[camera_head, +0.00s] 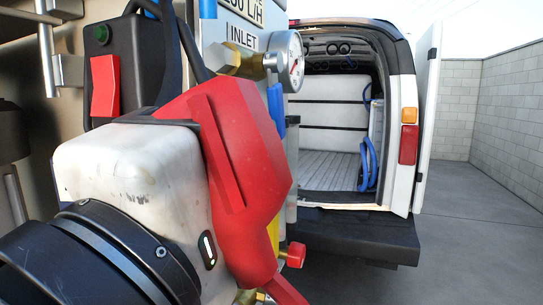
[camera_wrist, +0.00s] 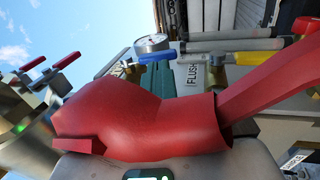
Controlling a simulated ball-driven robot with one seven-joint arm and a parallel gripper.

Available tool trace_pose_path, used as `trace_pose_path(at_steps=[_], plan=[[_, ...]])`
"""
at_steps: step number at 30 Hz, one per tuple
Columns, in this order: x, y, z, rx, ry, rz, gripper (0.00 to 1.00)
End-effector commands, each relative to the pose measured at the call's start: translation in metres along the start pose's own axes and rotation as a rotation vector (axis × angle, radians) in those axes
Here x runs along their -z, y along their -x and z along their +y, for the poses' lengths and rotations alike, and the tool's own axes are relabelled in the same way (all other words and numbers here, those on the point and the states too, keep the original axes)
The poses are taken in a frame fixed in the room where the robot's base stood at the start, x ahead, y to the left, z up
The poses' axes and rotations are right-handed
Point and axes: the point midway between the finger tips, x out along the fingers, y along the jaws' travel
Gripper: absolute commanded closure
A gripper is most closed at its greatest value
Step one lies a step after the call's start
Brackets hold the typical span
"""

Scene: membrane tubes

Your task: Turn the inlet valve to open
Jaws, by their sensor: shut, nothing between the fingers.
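The INLET label (camera_head: 245,38) is on the panel in the head view, beside a brass fitting (camera_head: 227,60) and a round gauge (camera_head: 290,61). A blue lever (camera_head: 275,112) hangs below the gauge. In the wrist view a blue handle (camera_wrist: 155,57) is by the gauge (camera_wrist: 152,42); I cannot tell whether it is the inlet valve's. My red gripper (camera_head: 285,290) points down, below the label, and hides much of the panel. Its fingers reach the right edge of the wrist view (camera_wrist: 308,50). It is shut and empty, apart from the blue lever.
A red knob (camera_head: 295,254) sticks out right of my gripper. Red lever handles (camera_wrist: 64,60) and a FLUSH label (camera_wrist: 193,72) show in the wrist view. A red switch (camera_head: 105,85) is at left. A van (camera_head: 405,180) stands open behind; the floor at right is clear.

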Motion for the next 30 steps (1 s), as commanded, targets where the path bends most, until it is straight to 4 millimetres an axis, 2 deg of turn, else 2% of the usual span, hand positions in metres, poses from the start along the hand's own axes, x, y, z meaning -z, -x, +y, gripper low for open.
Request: trace_pose_path(at_steps=[1, 6, 20, 26, 30], plan=[[0.000, -0.008, 0.002, 0.001, 0.000, -0.001, 1.00], [0.000, -0.021, 0.001, 0.000, 0.000, 0.000, 1.00], [0.000, -0.025, -0.002, -0.006, 0.000, 0.000, 1.00], [-0.001, -0.030, -0.010, -0.103, 0.006, -0.005, 1.00], [-0.001, -0.040, -0.007, -0.136, 0.004, -0.002, 1.00]])
